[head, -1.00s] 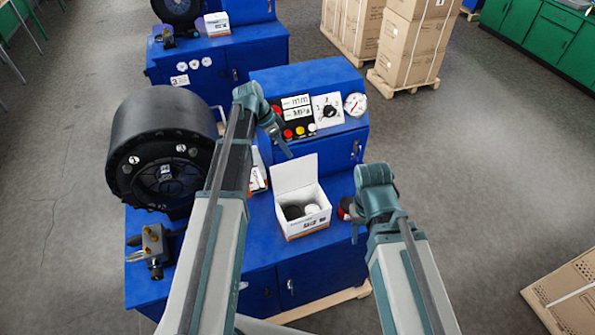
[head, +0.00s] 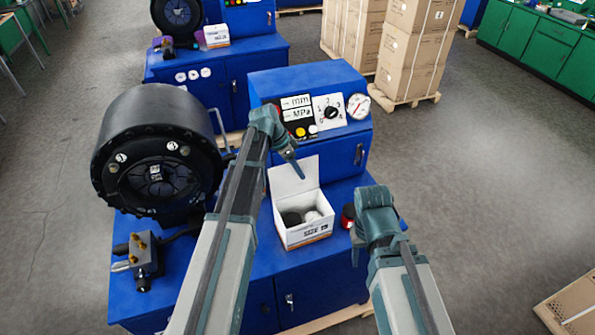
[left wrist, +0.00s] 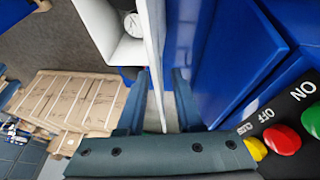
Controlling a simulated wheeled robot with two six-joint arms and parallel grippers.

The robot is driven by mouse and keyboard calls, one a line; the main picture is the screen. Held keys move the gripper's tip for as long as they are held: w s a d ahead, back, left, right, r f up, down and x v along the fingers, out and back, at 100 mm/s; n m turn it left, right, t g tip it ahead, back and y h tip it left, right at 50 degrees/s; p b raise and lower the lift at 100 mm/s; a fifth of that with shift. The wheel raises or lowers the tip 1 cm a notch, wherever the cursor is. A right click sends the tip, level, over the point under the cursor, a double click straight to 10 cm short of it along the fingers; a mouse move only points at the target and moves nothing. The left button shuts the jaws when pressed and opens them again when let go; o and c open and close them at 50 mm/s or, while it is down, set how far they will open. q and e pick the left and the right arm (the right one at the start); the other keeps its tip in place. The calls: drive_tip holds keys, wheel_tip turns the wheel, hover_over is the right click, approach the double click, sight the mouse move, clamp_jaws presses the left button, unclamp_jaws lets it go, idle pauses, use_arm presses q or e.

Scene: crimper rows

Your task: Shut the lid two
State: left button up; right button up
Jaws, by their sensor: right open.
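An open white box (head: 304,236) marked "SIZE 19" stands on the blue machine's bench. Its lid (head: 290,187) stands upright at the back edge. My left gripper (head: 297,171) points down at the lid's top edge. In the left wrist view the lid (left wrist: 153,40) shows edge-on between the two spread fingers of the left gripper (left wrist: 158,90), with a gap on both sides. Dark and white round items lie inside the box. My right gripper (head: 355,255) is open and empty, hanging right of the box; its fingertips are mostly hidden.
A control panel (head: 316,110) with knobs and a gauge stands behind the box. A black round crimper head (head: 158,150) is on the left. A red-and-dark round item (head: 348,216) sits between the box and my right gripper. Stacked cartons (head: 420,45) stand behind.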

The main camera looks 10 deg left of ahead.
use_arm(q)
clamp_jaws()
idle(1.3)
